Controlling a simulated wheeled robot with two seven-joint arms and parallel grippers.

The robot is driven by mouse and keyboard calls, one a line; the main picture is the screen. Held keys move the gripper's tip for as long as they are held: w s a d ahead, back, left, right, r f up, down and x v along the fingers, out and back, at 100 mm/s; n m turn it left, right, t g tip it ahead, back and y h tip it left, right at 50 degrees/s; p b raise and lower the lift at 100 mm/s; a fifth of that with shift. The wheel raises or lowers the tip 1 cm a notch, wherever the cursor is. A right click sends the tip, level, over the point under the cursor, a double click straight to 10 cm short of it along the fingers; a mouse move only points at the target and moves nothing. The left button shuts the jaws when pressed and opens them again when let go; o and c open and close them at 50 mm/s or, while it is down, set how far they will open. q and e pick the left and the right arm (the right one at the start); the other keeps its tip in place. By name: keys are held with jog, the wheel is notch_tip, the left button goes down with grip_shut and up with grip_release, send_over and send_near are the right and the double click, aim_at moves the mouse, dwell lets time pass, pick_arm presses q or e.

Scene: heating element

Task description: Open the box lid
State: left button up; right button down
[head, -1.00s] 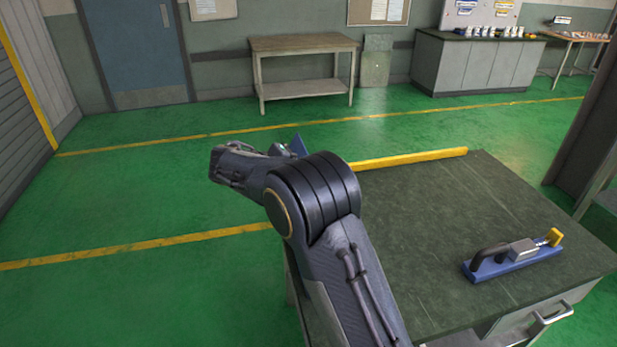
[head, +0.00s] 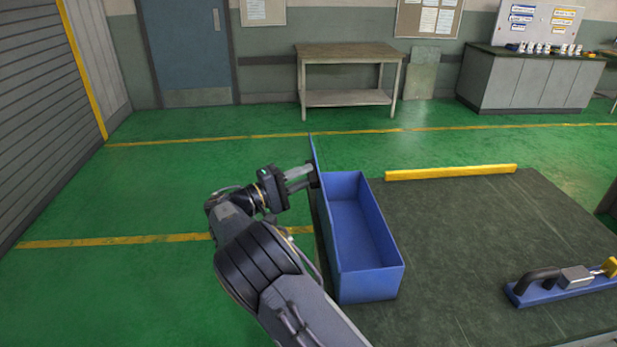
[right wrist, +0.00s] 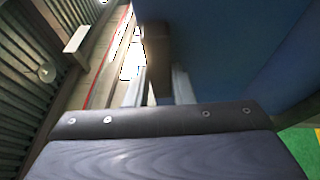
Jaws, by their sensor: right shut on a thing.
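A blue open-topped box (head: 365,235) stands on the left part of the dark workbench. Its inside shows and looks empty. Its blue lid (head: 321,205) stands up edge-on along the box's left side, swung clear of the opening. My right gripper (head: 311,178) reaches the lid from the left and is shut on it near its upper part. In the right wrist view a large blue surface (right wrist: 235,50) fills the upper right, close to the fingers. My left gripper is not in view.
A yellow bar (head: 450,173) lies along the bench's far edge. A blue fixture with a black handle (head: 565,282) lies at the right of the bench. The bench top (head: 460,235) between box and fixture is clear. Green floor lies open to the left.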

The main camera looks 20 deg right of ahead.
jog(key=shift+a, duration=0.1)
dwell(0.3)
jog(key=c, duration=1.2)
grip_release()
jog(key=shift+c, duration=0.2)
jog(key=s+a+f+b, duration=0.1)
jog(key=a, duration=0.6)
jog(key=shift+a+f, duration=0.15)
jog(key=shift+a, duration=0.2)
